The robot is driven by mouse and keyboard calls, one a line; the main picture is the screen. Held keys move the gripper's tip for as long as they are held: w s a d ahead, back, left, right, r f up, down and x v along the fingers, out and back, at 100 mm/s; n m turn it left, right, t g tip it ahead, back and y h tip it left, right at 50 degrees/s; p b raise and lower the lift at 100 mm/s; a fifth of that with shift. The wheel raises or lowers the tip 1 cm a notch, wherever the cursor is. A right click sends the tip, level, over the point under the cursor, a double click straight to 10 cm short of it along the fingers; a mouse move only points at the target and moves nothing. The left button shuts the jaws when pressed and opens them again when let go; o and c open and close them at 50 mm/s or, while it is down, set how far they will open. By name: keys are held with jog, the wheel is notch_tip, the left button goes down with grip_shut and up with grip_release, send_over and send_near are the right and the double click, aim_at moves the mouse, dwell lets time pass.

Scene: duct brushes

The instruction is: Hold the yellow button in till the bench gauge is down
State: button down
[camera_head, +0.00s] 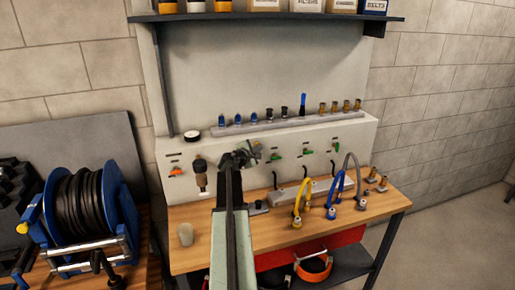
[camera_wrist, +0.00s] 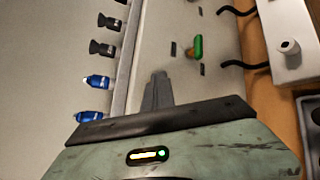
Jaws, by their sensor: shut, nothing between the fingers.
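My gripper (camera_head: 243,153) is shut and empty, in front of the pale panel at the back of the bench. In the wrist view its fingers (camera_wrist: 158,82) lie close together against the panel face, beside a green lever (camera_wrist: 197,47). I cannot tell whether the fingertips touch the panel. No yellow button shows clearly in either view; the panel behind my gripper is hidden. A small round black-rimmed dial (camera_head: 192,135) with a white face sits at the panel's left top, perhaps the bench gauge. Its reading is too small to tell.
Several levers, including a green one (camera_head: 276,156) and a red one (camera_head: 176,172), line the panel. Nozzles stand on a grey rail (camera_head: 225,131) above. A hose reel (camera_head: 90,212) stands left.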

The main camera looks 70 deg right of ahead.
jog(key=shift+s+a, duration=0.55)
jog(key=shift+a, duration=0.2)
jog(key=shift+s+a, duration=0.1)
jog(key=s+a, duration=0.1)
jog(key=a, duration=0.1)
jog(key=s+a, duration=0.1)
jog(key=s, duration=0.1)
jog(key=shift+a, duration=0.35)
